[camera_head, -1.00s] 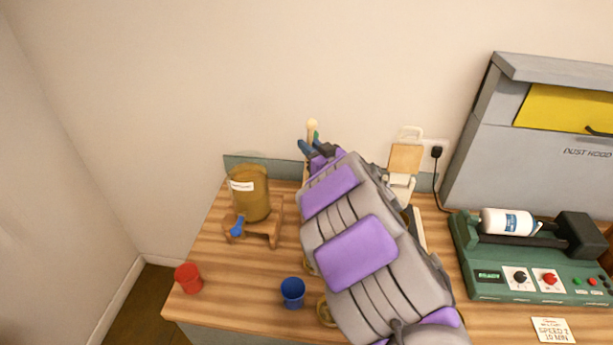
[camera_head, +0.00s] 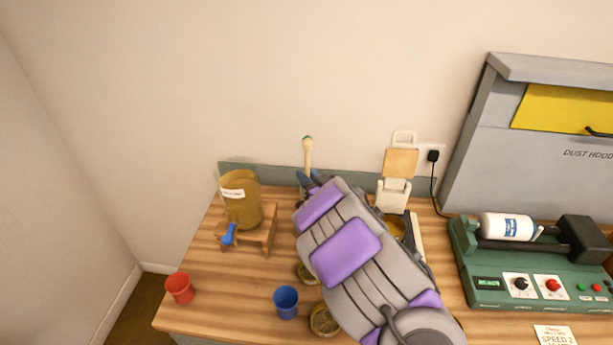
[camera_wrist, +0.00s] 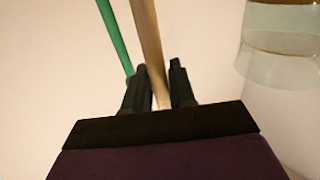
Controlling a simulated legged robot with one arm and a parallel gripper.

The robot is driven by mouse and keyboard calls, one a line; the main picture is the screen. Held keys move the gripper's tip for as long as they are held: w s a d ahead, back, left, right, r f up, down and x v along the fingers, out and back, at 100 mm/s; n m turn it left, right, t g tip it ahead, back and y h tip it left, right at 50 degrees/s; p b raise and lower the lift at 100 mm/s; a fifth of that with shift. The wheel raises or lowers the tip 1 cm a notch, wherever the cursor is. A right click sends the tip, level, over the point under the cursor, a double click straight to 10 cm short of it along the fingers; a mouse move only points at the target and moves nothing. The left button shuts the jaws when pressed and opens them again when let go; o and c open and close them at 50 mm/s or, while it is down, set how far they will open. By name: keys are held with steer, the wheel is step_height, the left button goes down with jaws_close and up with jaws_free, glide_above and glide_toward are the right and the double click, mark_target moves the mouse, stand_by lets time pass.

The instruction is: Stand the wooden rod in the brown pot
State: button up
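The wooden rod (camera_head: 308,154) stands near the back edge of the table, its pale upper part above my gripper (camera_head: 309,177); its foot is hidden by my arm. In the wrist view the wooden rod (camera_wrist: 150,45) passes between the two black fingers of my gripper (camera_wrist: 160,75), with a small gap visible near the right finger. A thin green rod (camera_wrist: 113,38) is beside it, behind the left finger.
A blue cup (camera_head: 286,302) and a red cup (camera_head: 180,288) stand near the front. Brown bowls (camera_head: 323,320) are partly behind my arm. A white-and-tan device (camera_head: 394,192) stands right of my arm, and a green machine (camera_head: 490,290) farther right.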

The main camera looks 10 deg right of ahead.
steer(key=shift+o, duration=1.4)
steer(key=shift+a, duration=0.3)
steer(key=shift+o, duration=0.5)
steer(key=shift+a+r, duration=0.1)
steer(key=shift+a, duration=0.85)
steer(key=p+v, duration=1.2)
steer(key=p, duration=0.1)
steer(key=shift+d, duration=0.3)
